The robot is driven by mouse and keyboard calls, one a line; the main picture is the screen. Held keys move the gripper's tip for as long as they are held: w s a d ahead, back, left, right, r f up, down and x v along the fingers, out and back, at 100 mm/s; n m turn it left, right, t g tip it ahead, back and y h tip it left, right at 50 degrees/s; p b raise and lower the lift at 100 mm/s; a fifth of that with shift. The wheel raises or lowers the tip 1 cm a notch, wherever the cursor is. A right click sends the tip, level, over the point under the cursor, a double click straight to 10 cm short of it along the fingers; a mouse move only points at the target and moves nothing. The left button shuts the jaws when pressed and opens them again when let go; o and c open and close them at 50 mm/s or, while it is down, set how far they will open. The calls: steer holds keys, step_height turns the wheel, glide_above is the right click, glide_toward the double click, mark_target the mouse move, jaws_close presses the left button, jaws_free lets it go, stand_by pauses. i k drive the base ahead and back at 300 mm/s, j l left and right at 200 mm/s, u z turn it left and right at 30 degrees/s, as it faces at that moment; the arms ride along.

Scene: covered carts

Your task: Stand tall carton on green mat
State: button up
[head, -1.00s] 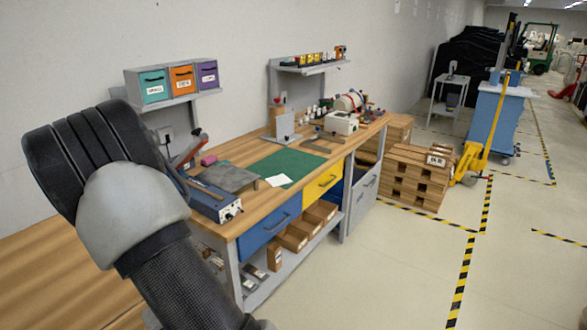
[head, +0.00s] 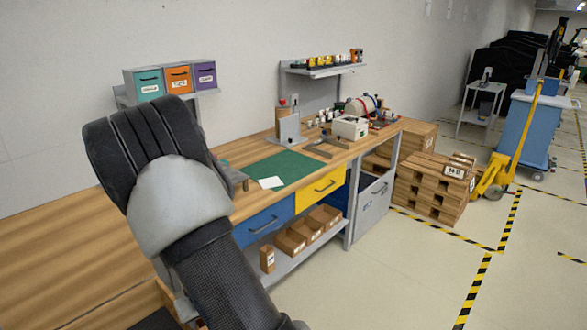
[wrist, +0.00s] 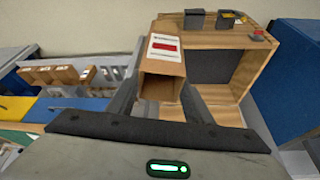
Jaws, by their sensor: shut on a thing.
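In the wrist view, my gripper (wrist: 162,90) is shut on a brown tall carton (wrist: 164,60). The carton has a white label with a red block on the side facing me, and a dark finger lies along each side of it. In the head view my arm hides the gripper and the carton. The green mat (head: 297,166) lies flat on the wooden workbench, right of my arm. A white card (head: 271,183) lies at its near edge. The rest of the mat looks bare.
A grey stand (head: 289,129) and a white device (head: 350,127) stand behind the mat. Below are blue (head: 264,220) and yellow (head: 320,186) drawers and a shelf with bins and a small box (head: 267,259). A wooden cabinet (wrist: 215,45) is behind the held carton.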

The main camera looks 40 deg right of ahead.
mark_target(301, 163)
steer(key=l, duration=0.95)
steer(key=i+l, duration=0.1)
steer(key=l, duration=0.35)
steer(key=i+l, duration=0.1)
steer(key=l, duration=0.4)
steer(key=i+l, duration=0.15)
steer(key=l, duration=0.2)
steer(key=i+l, duration=0.15)
steer(key=l, duration=0.2)
steer(key=i+l, duration=0.15)
steer(key=l, duration=0.25)
steer(key=i+l, duration=0.2)
steer(key=l, duration=0.15)
steer(key=i+l, duration=0.15)
steer(key=l, duration=0.2)
